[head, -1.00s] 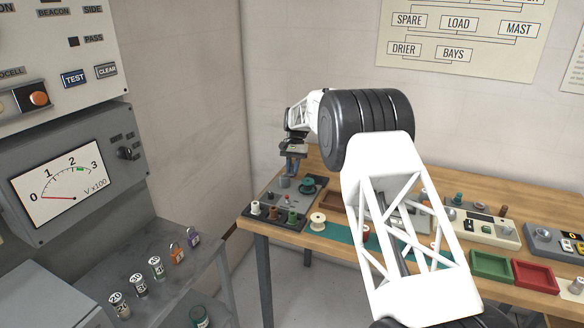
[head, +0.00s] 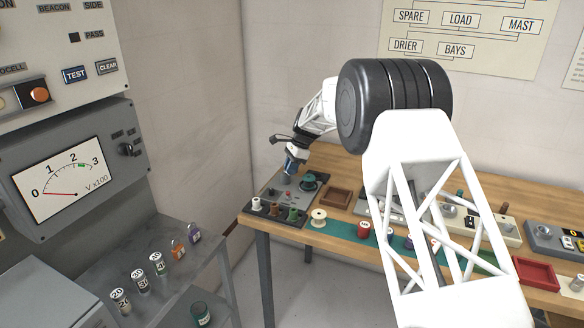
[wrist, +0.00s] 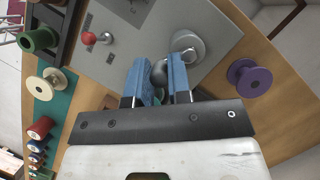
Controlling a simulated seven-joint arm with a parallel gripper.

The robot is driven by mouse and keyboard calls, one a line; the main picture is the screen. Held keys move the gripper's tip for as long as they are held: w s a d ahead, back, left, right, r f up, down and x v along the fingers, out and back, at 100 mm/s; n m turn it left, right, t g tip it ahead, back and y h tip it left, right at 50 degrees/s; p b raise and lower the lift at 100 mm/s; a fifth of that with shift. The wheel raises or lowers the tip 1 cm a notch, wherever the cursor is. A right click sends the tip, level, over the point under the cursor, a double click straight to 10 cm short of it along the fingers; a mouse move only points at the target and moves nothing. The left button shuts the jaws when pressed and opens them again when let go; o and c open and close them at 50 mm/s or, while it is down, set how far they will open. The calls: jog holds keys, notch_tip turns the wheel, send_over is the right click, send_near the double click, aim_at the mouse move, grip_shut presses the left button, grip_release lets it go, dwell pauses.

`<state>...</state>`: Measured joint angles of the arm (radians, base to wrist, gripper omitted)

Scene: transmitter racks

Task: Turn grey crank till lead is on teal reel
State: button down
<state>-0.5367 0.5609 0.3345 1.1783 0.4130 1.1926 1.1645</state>
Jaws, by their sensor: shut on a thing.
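The grey winder board (head: 270,200) stands at the left end of the bench; it also shows in the wrist view (wrist: 140,50). The teal reel (head: 310,181) sits on its back right part. In the wrist view a sliver of green-teal shows low between my fingers, mostly hidden. My gripper (head: 288,172), with blue fingers in the wrist view (wrist: 168,78), is shut on the rounded grey crank knob (wrist: 160,72). A grey round hub (wrist: 188,46) stands just beyond the fingers. The crank's arm is mostly hidden, and I cannot make out the lead.
A red ball knob (wrist: 89,38) stands on the board. A cream reel (head: 319,217) and a purple reel (wrist: 250,80) stand nearby. A wooden tray (head: 337,197) is right of the board.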

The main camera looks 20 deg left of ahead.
jog(key=m, duration=0.2)
jog(key=s+m+t, duration=0.1)
jog(key=m, duration=0.1)
jog(key=a+m+t+y, duration=0.1)
jog(key=m, duration=0.1)
jog(key=shift+s+a, duration=0.1)
jog(key=shift+s, duration=0.05)
jog(key=m, duration=0.2)
jog(key=a+m+t, duration=0.1)
jog(key=shift+s+m+t, duration=0.2)
jog(key=shift+m+t, duration=0.1)
jog(key=shift+m, duration=0.1)
jog(key=shift+a+m+t, duration=0.2)
jog(key=shift+m+t, duration=0.2)
jog(key=shift+m, duration=0.7)
jog(key=c, duration=1.1)
grip_release()
jog(key=shift+o, duration=0.2)
jog(key=shift+r, duration=0.1)
jog(key=v, duration=0.7)
jog(key=shift+r, duration=0.3)
jog(key=shift+d, duration=0.1)
